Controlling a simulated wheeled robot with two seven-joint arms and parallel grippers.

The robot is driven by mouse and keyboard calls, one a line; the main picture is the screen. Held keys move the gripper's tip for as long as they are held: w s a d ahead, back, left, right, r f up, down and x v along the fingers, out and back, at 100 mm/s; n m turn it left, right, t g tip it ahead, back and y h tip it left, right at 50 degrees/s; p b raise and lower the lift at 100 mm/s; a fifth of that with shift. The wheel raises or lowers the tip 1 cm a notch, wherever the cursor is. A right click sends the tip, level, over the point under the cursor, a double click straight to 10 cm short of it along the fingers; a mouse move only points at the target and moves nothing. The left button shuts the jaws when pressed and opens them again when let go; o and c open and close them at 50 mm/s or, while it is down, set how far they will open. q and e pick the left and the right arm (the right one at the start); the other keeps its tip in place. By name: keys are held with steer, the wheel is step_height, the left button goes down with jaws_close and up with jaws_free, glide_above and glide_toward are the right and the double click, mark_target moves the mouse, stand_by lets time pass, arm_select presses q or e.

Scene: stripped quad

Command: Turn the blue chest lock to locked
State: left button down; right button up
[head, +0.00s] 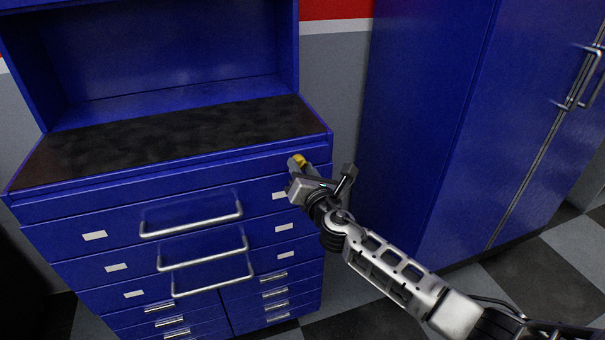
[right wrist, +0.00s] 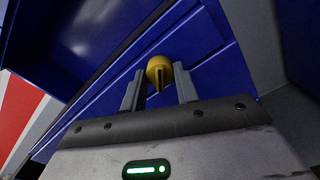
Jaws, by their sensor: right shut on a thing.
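The blue chest (head: 190,205) stands at the left in the head view, with a dark top and several drawers. Its lock is a small yellow knob (head: 300,160) at the upper right of the front, just under the top edge. In the right wrist view the yellow knob (right wrist: 159,69) is round with a dark slot. My right gripper (head: 295,164) is at the knob, one finger on each side, shut on it; it also shows in the right wrist view (right wrist: 159,88). The fingers partly hide the knob in the head view. My left gripper is not in view.
Three long silver drawer handles (head: 203,258) stick out of the chest front, left of my right gripper. A tall blue cabinet (head: 425,110) with silver handles (head: 583,80) stands to the right. The chest's dark top (head: 170,135) is bare.

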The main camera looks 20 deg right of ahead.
steer(key=m+b, duration=0.1)
steer(key=m, duration=0.4)
steer(key=shift+f+m+b, duration=0.15)
steer(key=shift+m+b, duration=0.55)
steer(key=shift+m, duration=1.9)
steer(key=o, duration=1)
steer(key=shift+c, duration=0.2)
steer(key=shift+s, duration=0.15)
steer(key=s, duration=1.5)
steer(key=shift+s+d, duration=0.3)
steer(key=shift+s, duration=0.1)
